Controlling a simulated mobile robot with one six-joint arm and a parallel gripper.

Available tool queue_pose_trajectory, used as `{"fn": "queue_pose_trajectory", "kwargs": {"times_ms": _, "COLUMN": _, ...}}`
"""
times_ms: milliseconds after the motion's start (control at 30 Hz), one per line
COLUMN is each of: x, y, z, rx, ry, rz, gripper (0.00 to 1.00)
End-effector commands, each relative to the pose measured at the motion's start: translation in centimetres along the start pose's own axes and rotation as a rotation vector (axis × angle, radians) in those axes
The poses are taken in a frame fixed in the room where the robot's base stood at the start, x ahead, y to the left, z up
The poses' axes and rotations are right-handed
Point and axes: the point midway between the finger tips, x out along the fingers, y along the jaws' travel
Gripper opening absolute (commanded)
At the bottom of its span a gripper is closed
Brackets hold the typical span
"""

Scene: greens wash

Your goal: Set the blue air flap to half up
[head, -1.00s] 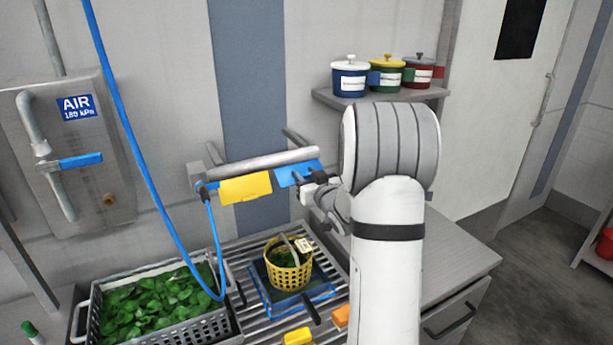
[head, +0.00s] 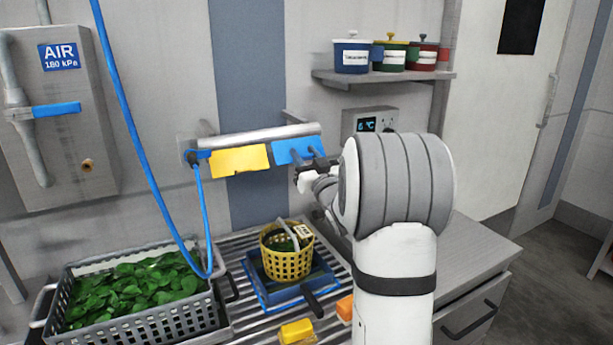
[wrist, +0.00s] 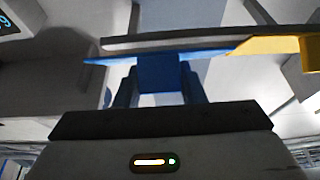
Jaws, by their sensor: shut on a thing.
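The blue air flap (head: 296,150) hangs under the right part of a grey bar on the wall, beside a yellow flap (head: 239,161). My gripper (head: 312,162) is at the blue flap's lower right edge. In the wrist view the two fingers (wrist: 158,88) are shut on a blue tab of the blue flap (wrist: 115,60). There the flap shows nearly edge-on below the bar; its exact angle is hard to tell. The yellow flap also shows in the wrist view (wrist: 265,45).
A blue hose (head: 130,120) hangs at the left, near an AIR panel (head: 60,150). Below stand a grey crate of greens (head: 165,322) and a yellow basket (head: 287,262) on a rack. A shelf (head: 380,78) with lidded pots is above right.

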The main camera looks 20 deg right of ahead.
Motion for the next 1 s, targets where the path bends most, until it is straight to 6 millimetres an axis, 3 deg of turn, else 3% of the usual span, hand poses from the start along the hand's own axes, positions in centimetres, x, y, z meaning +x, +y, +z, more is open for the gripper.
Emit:
{"fn": "queue_pose_trajectory", "kwargs": {"times_ms": 33, "x": -0.36, "y": -0.04, "z": 1.09, "rx": -0.001, "ry": 0.021, "rz": -0.001, "gripper": 0.0}}
{"fn": "queue_pose_trajectory", "kwargs": {"times_ms": 167, "x": -0.26, "y": -0.04, "z": 1.24, "rx": 0.0, "ry": 0.068, "rz": 0.0, "gripper": 0.0}}
{"fn": "queue_pose_trajectory", "kwargs": {"times_ms": 1000, "x": 0.15, "y": -0.03, "z": 1.08, "rx": 0.001, "ry": 0.158, "rz": 0.0, "gripper": 0.0}}
